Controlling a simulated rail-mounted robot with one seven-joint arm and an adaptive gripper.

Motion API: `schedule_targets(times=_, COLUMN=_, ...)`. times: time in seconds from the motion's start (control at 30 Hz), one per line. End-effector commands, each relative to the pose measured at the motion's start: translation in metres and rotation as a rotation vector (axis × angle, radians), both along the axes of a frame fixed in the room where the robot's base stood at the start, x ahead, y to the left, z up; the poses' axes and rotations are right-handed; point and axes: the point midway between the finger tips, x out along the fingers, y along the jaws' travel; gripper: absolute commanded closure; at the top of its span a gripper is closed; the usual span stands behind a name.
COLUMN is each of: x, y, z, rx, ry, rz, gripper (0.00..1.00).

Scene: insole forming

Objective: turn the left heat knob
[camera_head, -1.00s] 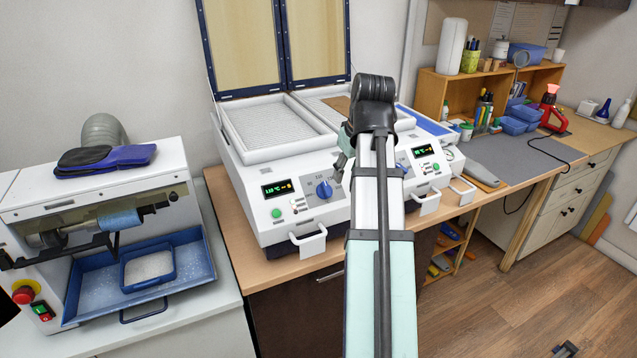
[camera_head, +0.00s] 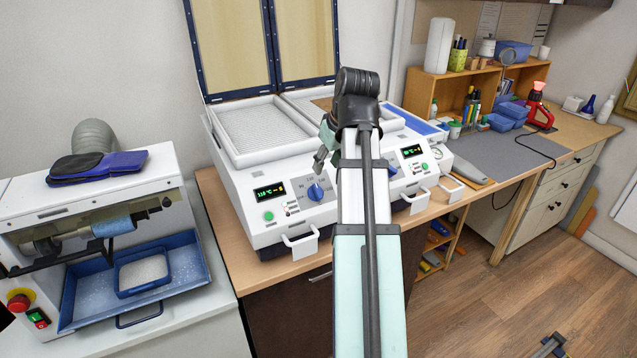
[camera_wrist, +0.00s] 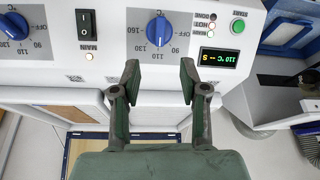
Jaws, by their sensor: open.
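The left heat knob (camera_head: 316,192) is a blue round dial on the front panel of the white heating machine (camera_head: 262,220). It also shows in the wrist view (camera_wrist: 159,30), where the panel appears upside down, with a white pointer line on the knob. My gripper (camera_wrist: 159,78) is open and empty; its two fingers are apart, one to each side of the knob's line, and the knob lies beyond the fingertips. In the head view my gripper (camera_head: 322,158) is just above the knob, partly hidden by my arm.
A green display (camera_wrist: 218,58) reading 110 °C and a green start button (camera_wrist: 238,26) sit beside the knob. A black main switch (camera_wrist: 86,24) and the right knob (camera_wrist: 13,26) are on the other side. A white drawer handle (camera_head: 300,242) juts out below the panel.

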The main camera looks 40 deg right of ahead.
Motion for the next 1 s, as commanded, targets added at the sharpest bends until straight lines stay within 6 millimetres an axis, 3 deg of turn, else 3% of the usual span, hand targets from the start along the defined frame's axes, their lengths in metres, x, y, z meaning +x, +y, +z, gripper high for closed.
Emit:
schedule_targets(times=0.5, x=0.028, y=-0.001, z=-0.069, rx=0.0, ry=0.003, rz=0.001, gripper=0.56)
schedule_targets(times=0.73, x=0.036, y=-0.003, z=-0.087, rx=-0.001, ry=0.001, rz=0.0, gripper=0.56)
schedule_targets(times=1.0, x=0.038, y=-0.003, z=-0.092, rx=-0.001, ry=0.0, rz=0.0, gripper=0.56)
